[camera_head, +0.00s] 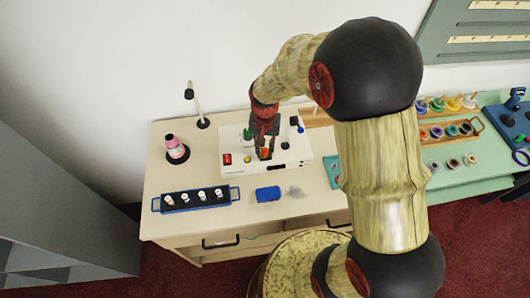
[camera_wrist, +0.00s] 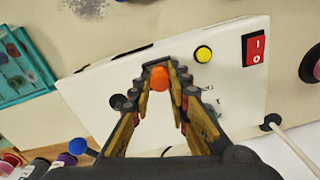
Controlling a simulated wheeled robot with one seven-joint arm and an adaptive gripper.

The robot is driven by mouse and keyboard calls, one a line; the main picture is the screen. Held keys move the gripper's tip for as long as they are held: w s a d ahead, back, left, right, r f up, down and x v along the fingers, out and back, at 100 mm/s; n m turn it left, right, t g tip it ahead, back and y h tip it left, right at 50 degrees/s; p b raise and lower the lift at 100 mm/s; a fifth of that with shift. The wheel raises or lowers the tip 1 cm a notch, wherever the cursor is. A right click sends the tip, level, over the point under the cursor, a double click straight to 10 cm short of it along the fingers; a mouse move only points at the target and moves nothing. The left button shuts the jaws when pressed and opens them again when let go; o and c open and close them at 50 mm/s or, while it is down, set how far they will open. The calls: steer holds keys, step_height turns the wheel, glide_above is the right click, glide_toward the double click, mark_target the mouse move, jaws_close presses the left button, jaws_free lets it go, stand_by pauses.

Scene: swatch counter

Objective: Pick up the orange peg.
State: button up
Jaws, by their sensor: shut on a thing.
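The orange peg (camera_wrist: 159,77) shows between my gripper's fingertips in the wrist view, with its rounded end toward the camera. My gripper (camera_wrist: 161,72) is shut on it. In the head view my gripper (camera_head: 265,152) points down over the white box (camera_head: 237,165), and only a little of the orange peg shows between the fingers. The white box (camera_wrist: 232,88) lies behind the peg in the wrist view. The peg's lower end is hidden, so I cannot tell whether it touches the box.
A pink bottle (camera_head: 173,146) stands left.

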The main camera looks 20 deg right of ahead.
mark_target(265, 152)
steer(key=shift+c, duration=0.7)
steer(key=shift+r, duration=0.1)
steer(key=shift+r, duration=0.3)
steer(key=r, duration=0.3)
steer(key=shift+s+r+p, duration=0.2)
steer(key=shift+s+p, duration=0.15)
steer(key=shift+p, duration=0.05)
steer(key=s+r+p, duration=0.1)
steer(key=s+r, duration=0.3)
steer(key=s, duration=0.2)
steer(key=s+a+r+p, duration=0.1)
steer(key=s+r, duration=0.3)
steer(key=s, duration=0.3)
steer(key=shift+s+a+r, duration=0.15)
steer(key=shift+r, duration=0.25)
